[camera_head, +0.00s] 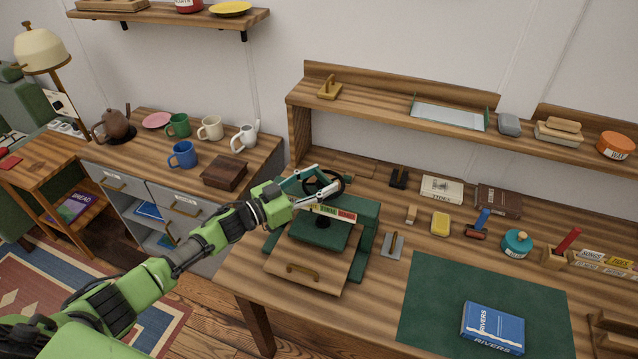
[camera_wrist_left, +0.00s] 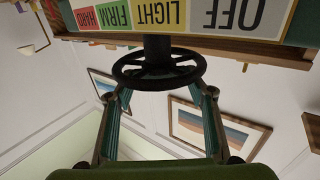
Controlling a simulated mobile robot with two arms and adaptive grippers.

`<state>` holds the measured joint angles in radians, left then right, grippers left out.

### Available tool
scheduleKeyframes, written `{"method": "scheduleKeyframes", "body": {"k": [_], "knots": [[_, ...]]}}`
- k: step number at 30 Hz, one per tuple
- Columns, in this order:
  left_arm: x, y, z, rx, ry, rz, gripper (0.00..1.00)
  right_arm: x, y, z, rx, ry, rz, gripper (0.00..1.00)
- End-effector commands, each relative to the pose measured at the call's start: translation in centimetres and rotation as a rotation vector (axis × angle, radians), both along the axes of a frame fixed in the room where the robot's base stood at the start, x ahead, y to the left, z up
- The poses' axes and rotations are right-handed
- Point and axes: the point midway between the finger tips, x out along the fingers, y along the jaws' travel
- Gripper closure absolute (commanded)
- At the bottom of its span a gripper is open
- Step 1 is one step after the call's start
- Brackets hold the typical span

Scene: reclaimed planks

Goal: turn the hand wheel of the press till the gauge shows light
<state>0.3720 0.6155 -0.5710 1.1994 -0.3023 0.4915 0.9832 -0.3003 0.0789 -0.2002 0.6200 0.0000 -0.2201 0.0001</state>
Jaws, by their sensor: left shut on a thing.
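The green press (camera_head: 320,238) stands on the workbench, with a dark hand wheel (camera_head: 335,182) on top. The wheel shows whole in the left wrist view (camera_wrist_left: 158,71). My left gripper (camera_head: 322,186) is shut on the wheel, one finger at each side of its rim. The gauge strip (camera_head: 336,214) is on the front of the press; its left part is hidden behind my gripper in the head view. In the left wrist view the gauge (camera_wrist_left: 160,16) appears upside down, with OFF, LIGHT, FIRM and HARD bands. I cannot make out a pointer. My right gripper is not in view.
A grey trowel-like tool (camera_head: 392,246) lies close to the right of the press. A green mat (camera_head: 430,300) with a blue book (camera_head: 492,327) is farther right. A dark wooden box (camera_head: 224,173) and a blue mug (camera_head: 182,155) stand on the cabinet at left. A shelf (camera_head: 385,113) runs behind.

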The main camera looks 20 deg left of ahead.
Motion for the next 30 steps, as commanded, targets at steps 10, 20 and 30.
{"method": "scheduleKeyframes", "body": {"k": [10,20,30], "knots": [[0.09,0.07,0.16,-0.001,-0.002,-0.019,0.72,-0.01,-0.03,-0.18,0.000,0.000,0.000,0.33],[0.09,0.04,0.13,-0.001,-0.002,-0.018,0.33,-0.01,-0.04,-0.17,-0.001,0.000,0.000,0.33],[-0.53,0.50,-0.07,0.001,0.001,-0.018,0.33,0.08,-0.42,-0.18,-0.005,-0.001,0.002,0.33]]}}
